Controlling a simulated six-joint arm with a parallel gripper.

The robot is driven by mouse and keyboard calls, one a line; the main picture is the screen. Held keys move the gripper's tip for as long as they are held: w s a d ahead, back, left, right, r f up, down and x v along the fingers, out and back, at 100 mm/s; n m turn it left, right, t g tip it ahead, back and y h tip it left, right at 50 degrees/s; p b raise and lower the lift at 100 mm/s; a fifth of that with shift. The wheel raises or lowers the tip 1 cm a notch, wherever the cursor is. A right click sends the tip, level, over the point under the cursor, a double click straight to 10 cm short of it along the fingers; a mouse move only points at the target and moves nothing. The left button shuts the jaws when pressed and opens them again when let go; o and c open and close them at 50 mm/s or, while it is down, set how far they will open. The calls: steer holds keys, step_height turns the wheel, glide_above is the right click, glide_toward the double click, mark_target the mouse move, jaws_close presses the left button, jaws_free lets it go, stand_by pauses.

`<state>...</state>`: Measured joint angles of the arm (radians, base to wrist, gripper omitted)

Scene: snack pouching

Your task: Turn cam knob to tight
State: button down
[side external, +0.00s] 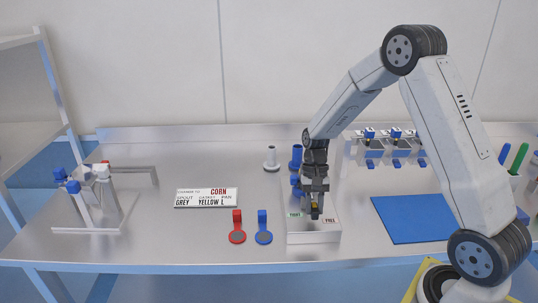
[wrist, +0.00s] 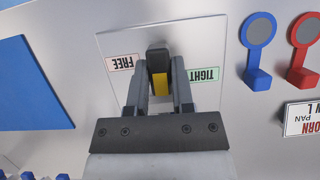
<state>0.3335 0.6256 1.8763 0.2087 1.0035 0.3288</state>
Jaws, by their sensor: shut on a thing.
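The cam knob (wrist: 158,62) is a dark bar with a yellow strip, on a pale plate (wrist: 206,38). In the wrist view a green TIGHT label (wrist: 203,75) lies right of it and a pink FREE label (wrist: 122,62) lies left, both upside down. My gripper (wrist: 159,80) is shut on the knob, one finger along each side. The knob appears to stand between the labels, pointing squarely at neither. In the side view my gripper (side external: 315,201) reaches down onto the plate's box (side external: 312,238), and the fingers partly hide the knob.
A red paddle (side external: 237,228) and a blue paddle (side external: 264,228) lie left of the box. A sign (side external: 206,198) lies farther left. A blue mat (side external: 412,219) is at right. Grey and blue spouts (side external: 271,159) (side external: 296,158) stand behind.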

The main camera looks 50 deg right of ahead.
stand_by(0.3)
steer(key=shift+c, duration=2.4)
jaws_free()
steer(key=shift+r, duration=0.15)
steer(key=v, duration=0.7)
steer(key=shift+r, duration=0.25)
steer(key=shift+w, duration=0.1)
